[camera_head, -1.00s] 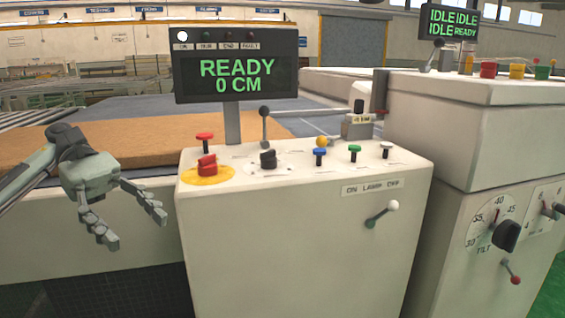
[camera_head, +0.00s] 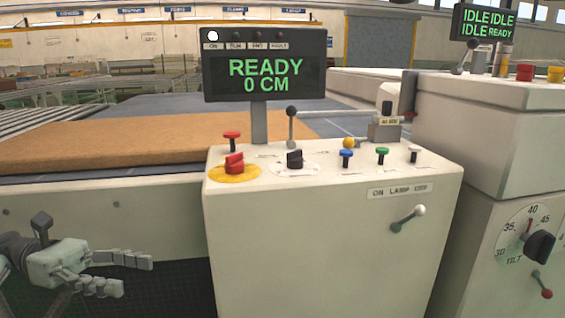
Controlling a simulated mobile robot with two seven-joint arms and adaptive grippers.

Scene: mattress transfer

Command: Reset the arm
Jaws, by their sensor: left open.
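My left gripper (camera_head: 138,274) is at the lower left of the head view, left of the white control cabinet and in front of the bed's side. Its two fingers point right, are spread apart and hold nothing. Only a little of my left arm shows at the left edge. My right gripper is not in the picture. The control cabinet (camera_head: 320,255) carries a display (camera_head: 265,68) that reads "READY 0 CM".
The cabinet top has a red switch on a yellow disc (camera_head: 234,174), a black knob (camera_head: 294,159), a lever (camera_head: 291,125) and several coloured buttons. A tan mattress (camera_head: 110,140) lies behind. A second cabinet (camera_head: 485,130) with a tilt dial (camera_head: 528,238) stands at right.

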